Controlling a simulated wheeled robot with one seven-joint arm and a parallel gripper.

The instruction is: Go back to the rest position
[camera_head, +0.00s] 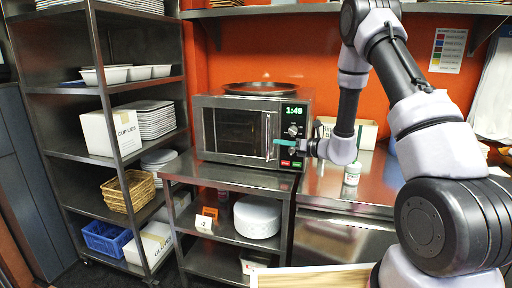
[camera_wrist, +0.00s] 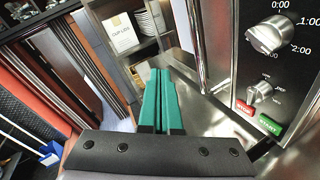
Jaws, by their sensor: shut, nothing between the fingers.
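My gripper (camera_head: 278,142) is shut and empty, with its teal fingers together. In the head view it is in front of the right part of the microwave (camera_head: 228,104), by the door handle and the control panel. I cannot tell whether it touches them. In the wrist view the fingers (camera_wrist: 160,74) lie side by side and point past the control panel toward the shelf rack. The microwave door looks closed and its display reads 1:49. The wrist view shows two knobs, a red stop button (camera_wrist: 244,108) and a green start button (camera_wrist: 270,126).
A dark round pan (camera_head: 260,88) lies on the microwave. A metal shelf rack (camera_head: 98,60) with dishes and boxes stands at the left. A small white-and-green jar (camera_head: 352,174) stands on the steel counter (camera_head: 330,190). A wall shelf (camera_head: 270,10) runs above.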

